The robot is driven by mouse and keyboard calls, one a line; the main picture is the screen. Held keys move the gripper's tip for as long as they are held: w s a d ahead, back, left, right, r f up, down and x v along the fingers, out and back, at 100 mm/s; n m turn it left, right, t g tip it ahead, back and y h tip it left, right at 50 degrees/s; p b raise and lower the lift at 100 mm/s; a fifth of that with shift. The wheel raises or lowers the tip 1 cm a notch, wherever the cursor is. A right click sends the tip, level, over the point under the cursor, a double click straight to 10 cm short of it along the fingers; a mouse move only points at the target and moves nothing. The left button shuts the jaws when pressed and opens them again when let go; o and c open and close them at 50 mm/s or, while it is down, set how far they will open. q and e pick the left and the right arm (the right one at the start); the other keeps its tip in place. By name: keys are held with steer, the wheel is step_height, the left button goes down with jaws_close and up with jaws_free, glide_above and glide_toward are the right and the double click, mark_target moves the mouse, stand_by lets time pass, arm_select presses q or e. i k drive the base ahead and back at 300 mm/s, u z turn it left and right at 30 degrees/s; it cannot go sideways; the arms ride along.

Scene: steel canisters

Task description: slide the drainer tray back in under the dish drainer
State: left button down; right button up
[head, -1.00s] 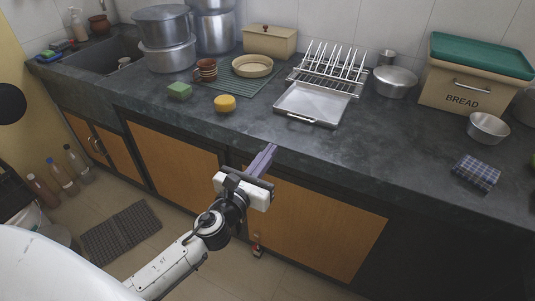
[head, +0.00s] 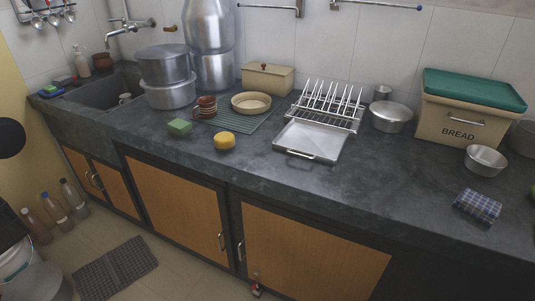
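The drainer tray (head: 309,140) is a shallow, shiny metal tray. It sticks out from under the dish drainer toward the front of the counter, with a bar handle (head: 300,155) on its front edge. The dish drainer (head: 327,107) is a silver wire rack with upright prongs and stands empty at the back of the counter. How far the tray's rear reaches under the rack is hidden. Neither of my grippers shows in the head view.
A lidded pot (head: 391,115) and a bread box (head: 460,110) stand to the right. The counter (head: 375,170) right of and before the tray is clear.

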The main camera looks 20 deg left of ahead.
mark_target(306, 139)
steer(key=u, duration=1.05)
steer(key=i, duration=0.4)
